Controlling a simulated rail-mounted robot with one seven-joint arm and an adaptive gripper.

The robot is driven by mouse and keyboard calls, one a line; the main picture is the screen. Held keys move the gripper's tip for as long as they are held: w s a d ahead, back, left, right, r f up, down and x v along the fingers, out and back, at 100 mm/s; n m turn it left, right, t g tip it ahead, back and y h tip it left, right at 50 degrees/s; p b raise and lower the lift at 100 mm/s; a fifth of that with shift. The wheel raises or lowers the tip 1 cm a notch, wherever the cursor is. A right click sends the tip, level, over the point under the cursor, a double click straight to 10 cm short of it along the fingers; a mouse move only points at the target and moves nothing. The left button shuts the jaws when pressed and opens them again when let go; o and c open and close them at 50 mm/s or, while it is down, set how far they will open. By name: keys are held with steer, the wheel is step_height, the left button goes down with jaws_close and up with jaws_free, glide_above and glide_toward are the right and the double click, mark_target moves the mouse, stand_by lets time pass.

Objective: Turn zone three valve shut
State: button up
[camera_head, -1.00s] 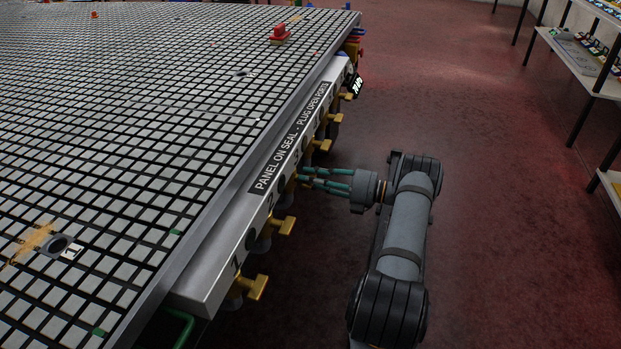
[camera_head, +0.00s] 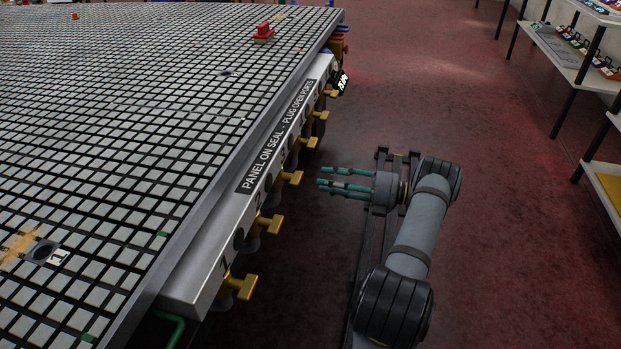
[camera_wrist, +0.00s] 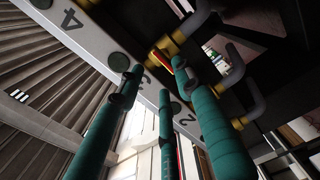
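The zone three valve (camera_head: 291,177) is a brass T-shaped handle sticking out from the table's side, the third from the near end, beyond valve 2 (camera_head: 270,223) and valve 1 (camera_head: 244,286). My gripper (camera_head: 319,183), with teal fingers, is to its right with a small gap and points toward the panel. The fingers are apart with nothing between them. In the wrist view the fingers (camera_wrist: 160,85) spread below the numbered panel (camera_wrist: 103,58), partly covering its number 3. A brass fitting (camera_wrist: 178,38) shows beyond the fingertips; I cannot tell which valve it belongs to.
The grid table (camera_head: 120,120) fills the left, with a labelled panel edge (camera_head: 262,150). More brass valves (camera_head: 320,115) line it farther back. A red plug (camera_head: 263,32) stands on the table top. Shelves (camera_head: 572,55) stand at the right, with open red floor between.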

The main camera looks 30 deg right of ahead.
mark_target(297, 176)
steer(key=shift+v, duration=1.45)
steer(key=shift+w+a, duration=0.1)
steer(key=x, duration=1.2)
